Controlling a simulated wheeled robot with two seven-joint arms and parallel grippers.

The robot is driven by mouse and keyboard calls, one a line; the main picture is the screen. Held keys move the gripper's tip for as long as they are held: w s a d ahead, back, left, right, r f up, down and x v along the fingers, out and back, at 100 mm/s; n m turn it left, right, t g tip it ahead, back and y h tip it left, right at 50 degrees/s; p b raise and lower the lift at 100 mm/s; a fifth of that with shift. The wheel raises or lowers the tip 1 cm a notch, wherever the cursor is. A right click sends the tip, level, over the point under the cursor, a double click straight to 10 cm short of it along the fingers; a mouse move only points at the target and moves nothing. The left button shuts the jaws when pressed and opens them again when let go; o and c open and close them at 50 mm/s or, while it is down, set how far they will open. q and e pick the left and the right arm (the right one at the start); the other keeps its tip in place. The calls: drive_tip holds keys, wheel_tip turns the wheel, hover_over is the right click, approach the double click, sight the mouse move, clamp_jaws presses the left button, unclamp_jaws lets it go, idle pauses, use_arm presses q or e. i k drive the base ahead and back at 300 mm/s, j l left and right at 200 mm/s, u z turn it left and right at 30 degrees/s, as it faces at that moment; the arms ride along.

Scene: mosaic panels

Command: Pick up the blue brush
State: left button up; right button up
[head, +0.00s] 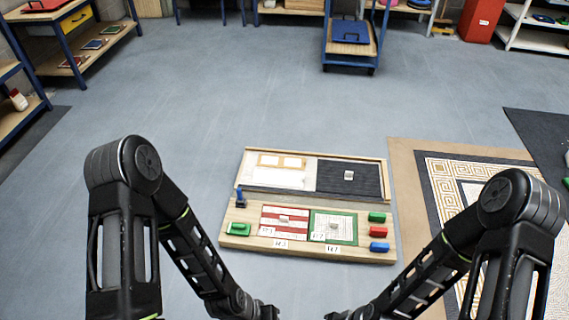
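A small blue upright item (240,196), which looks like the blue brush, stands at the left side of the wooden board (234,213) on the floor. It has a dark base; its details are too small to tell. My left gripper (270,312) is at the bottom edge of the head view, below the board and apart from the brush. My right gripper (332,316) is at the bottom edge too, right of the left one. Both are partly cut off, so their fingers do not show clearly. Neither touches the brush.
The board carries a green block (239,229) near the brush, a red striped panel (284,220), a green-framed panel (333,227) and several small coloured blocks at right, including a blue one (379,247). A patterned rug (445,190) lies right. Floor left of the board is clear.

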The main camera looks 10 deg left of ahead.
sight(240, 200)
drive_tip(key=i+j+u, duration=0.25)
drive_tip(key=i, duration=0.25)
drive_tip(key=i+j+u, duration=0.25)
drive_tip(key=i+j, duration=0.35)
drive_tip(key=j, duration=0.2)
drive_tip(key=i+j, duration=0.2)
drive_tip(key=j, duration=0.2)
drive_tip(key=i+j, duration=0.2)
drive_tip(key=j, duration=0.2)
drive_tip(key=i+j+u, duration=0.1)
drive_tip(key=j, duration=0.3)
drive_tip(key=i, duration=0.6)
